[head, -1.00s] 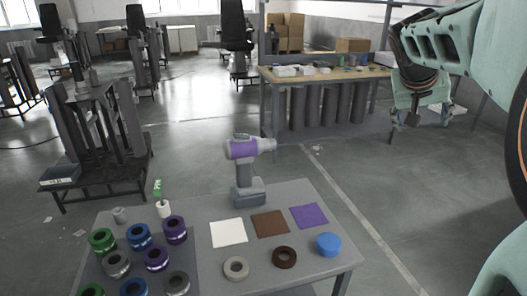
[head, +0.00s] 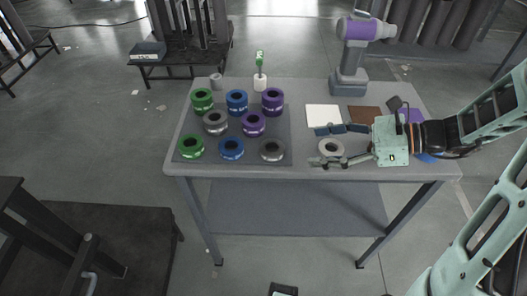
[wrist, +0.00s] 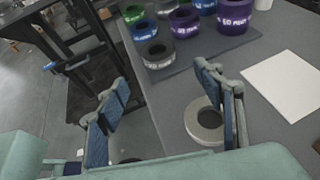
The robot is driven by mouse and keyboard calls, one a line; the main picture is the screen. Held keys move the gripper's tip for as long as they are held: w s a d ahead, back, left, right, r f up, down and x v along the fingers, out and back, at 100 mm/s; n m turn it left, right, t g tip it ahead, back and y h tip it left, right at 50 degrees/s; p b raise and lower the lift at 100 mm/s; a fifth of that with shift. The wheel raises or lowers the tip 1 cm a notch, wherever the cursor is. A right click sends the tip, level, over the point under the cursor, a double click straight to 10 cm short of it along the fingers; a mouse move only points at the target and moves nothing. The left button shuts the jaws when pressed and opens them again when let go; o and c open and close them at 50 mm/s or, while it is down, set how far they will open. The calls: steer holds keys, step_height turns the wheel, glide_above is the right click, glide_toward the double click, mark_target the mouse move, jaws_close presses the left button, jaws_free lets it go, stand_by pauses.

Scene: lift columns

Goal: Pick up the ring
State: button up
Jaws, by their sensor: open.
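A flat beige ring (head: 331,147) lies on the grey table near its front edge, in front of a white square. My gripper (head: 319,146) reaches in from the right, with its two fingers spread wide and nothing held. In the head view one finger is on the far side of the ring and the other on the near side. In the wrist view the beige ring (wrist: 206,128) lies by the right finger, which covers part of it. I cannot tell the height of the fingers above the table. The brown ring is hidden by my gripper.
Several green, blue, purple and grey rings stand on a dark mat (head: 182,159) at the left. White (head: 323,117) and brown (head: 363,114) squares lie behind my gripper. A purple and grey drill (head: 352,62) stands at the back.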

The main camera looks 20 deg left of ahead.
glide_toward(266, 148)
steer(key=shift+a+f+b, duration=0.15)
steer(key=shift+f+b, duration=0.1)
steer(key=shift+b, duration=0.2)
steer(key=shift+s+r+b+x, duration=0.1)
steer(key=shift+b+x, duration=0.25)
steer(key=shift+x, duration=1.15)
steer(key=shift+s+r+b+x, duration=0.1)
steer(key=shift+b+x, duration=0.2)
steer(key=shift+x, duration=1.25)
steer(key=shift+a, duration=0.1)
steer(key=shift+c, duration=0.3)
steer(key=c, duration=1.2)
steer(key=shift+c, duration=0.2)
steer(key=shift+r, duration=0.2)
